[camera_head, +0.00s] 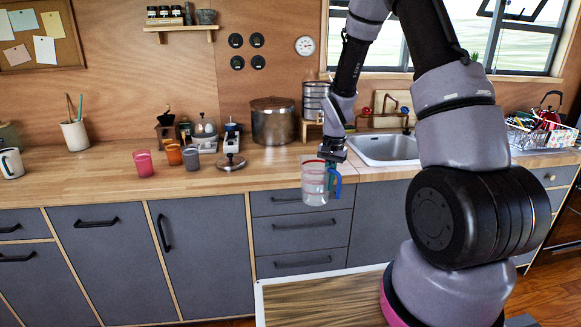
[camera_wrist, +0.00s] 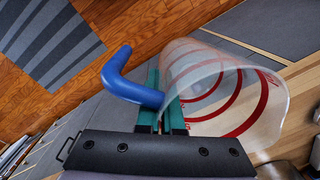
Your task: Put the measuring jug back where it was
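The measuring jug (camera_head: 314,184) is clear with red markings and a blue handle. My gripper (camera_head: 331,160) holds it by the handle, roughly upright, in front of the counter's front edge and the drawers. In the wrist view, the teal fingers (camera_wrist: 161,108) are closed around the blue handle where it meets the jug (camera_wrist: 225,95). The jug's open mouth and red rings show to the right of the fingers. The wooden counter (camera_head: 255,185) lies behind and beside the jug.
Pink (camera_head: 144,164), orange (camera_head: 174,155) and grey (camera_head: 191,158) cups stand on the counter, left of a lid (camera_head: 231,162). A big pot (camera_head: 273,122) stands behind. The sink (camera_head: 385,148) and a dish rack (camera_head: 540,133) are to the right. Counter between lid and sink looks clear.

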